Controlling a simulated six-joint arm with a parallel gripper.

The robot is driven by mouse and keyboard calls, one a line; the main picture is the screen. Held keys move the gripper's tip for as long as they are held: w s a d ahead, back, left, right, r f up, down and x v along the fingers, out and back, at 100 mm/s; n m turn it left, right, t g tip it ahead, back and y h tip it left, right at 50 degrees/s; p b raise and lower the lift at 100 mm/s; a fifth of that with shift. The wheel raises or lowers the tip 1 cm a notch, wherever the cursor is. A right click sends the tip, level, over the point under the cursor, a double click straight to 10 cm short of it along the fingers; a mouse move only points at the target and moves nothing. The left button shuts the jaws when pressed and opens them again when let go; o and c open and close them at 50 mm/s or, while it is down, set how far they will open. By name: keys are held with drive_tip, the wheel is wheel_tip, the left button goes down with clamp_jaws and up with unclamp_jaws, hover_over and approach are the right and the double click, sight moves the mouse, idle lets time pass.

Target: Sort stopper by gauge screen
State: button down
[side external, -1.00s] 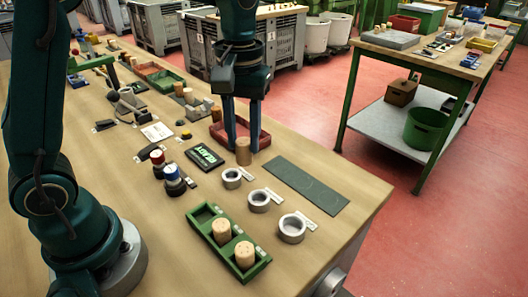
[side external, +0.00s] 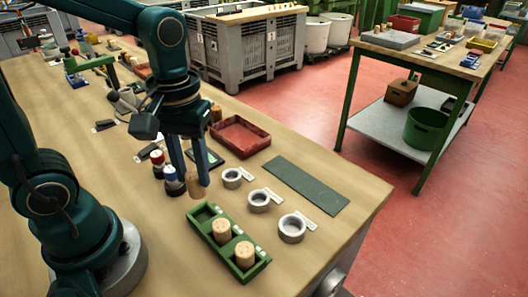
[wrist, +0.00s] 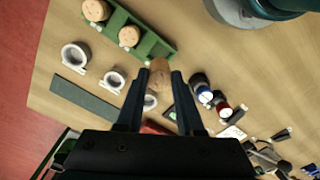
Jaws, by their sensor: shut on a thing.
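My gripper (side external: 195,172) is shut on a tan cork stopper (side external: 196,187), held upright beside the far end of the green tray. The wrist view shows this stopper (wrist: 159,70) between the two fingertips. The green tray (side external: 262,262) holds one stopper (side external: 221,230) in its middle compartment and another (side external: 245,254) in its near one. Its far compartment (side external: 203,213) is empty. Three grey gauge rings, small (side external: 231,179), middle (side external: 259,202) and large (side external: 292,229), stand in a row to the right, each beside a white label.
A red tray (side external: 264,146) lies behind the rings and looks empty. A dark grey mat (side external: 306,185) lies to the right. Red-topped (side external: 157,158) and blue-topped (side external: 171,178) cylinders stand close left of my fingers. A dark display (side external: 212,158) is partly hidden behind them.

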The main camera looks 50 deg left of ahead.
sight(196, 190)
drive_tip(key=shift+f, duration=2.35)
drive_tip(key=shift+f, duration=1.3)
idle(0.3)
drive_tip(key=shift+c, duration=2.3)
unclamp_jaws()
drive_tip(key=shift+r, duration=2.55)
